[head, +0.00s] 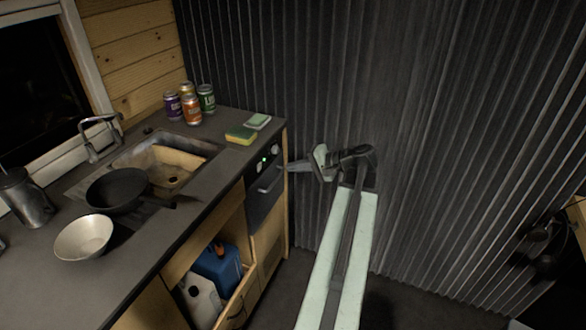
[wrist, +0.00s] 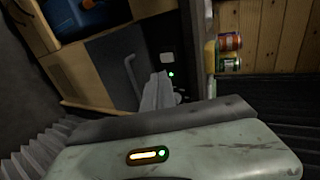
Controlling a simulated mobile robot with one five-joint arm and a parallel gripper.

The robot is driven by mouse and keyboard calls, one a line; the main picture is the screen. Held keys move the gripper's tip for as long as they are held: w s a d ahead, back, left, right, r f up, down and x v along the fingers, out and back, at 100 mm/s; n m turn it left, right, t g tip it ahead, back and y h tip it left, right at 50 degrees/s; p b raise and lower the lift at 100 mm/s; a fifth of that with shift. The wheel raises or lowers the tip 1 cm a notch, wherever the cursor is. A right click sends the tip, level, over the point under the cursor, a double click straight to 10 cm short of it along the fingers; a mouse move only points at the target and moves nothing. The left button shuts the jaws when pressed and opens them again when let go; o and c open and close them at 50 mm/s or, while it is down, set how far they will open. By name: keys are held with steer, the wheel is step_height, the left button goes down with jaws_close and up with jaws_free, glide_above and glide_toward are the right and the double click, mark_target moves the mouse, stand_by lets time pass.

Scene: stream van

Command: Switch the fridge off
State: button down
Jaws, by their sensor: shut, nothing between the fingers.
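The fridge (head: 265,208) is a dark front with a bar handle (head: 270,183), built into the right end of the counter. Its control strip carries a pale switch (head: 275,149) and a lit green light (head: 264,159). Whether the tips touch the panel I cannot tell.
The counter (head: 185,215) bears a sink, a dark pan (head: 118,188), a white bowl (head: 84,238), several cans and a sponge (head: 241,135). Below, an open compartment holds a blue container (head: 220,268) and a white jug (head: 200,301). A corrugated wall (head: 400,110) stands behind my arm.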

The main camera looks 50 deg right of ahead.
mark_target(261, 165)
steer(key=shift+w+r+b+x, duration=0.15)
steer(key=shift+r+b+x, duration=0.15)
steer(key=shift+x, duration=1.3)
steer(key=shift+w+r+b+x, duration=0.15)
steer(key=shift+r+x, duration=0.2)
steer(key=shift+x, duration=1.25)
steer(key=shift+w+r+b+x, duration=0.15)
steer(key=shift+r+b+x, duration=0.15)
steer(key=shift+x, duration=1.35)
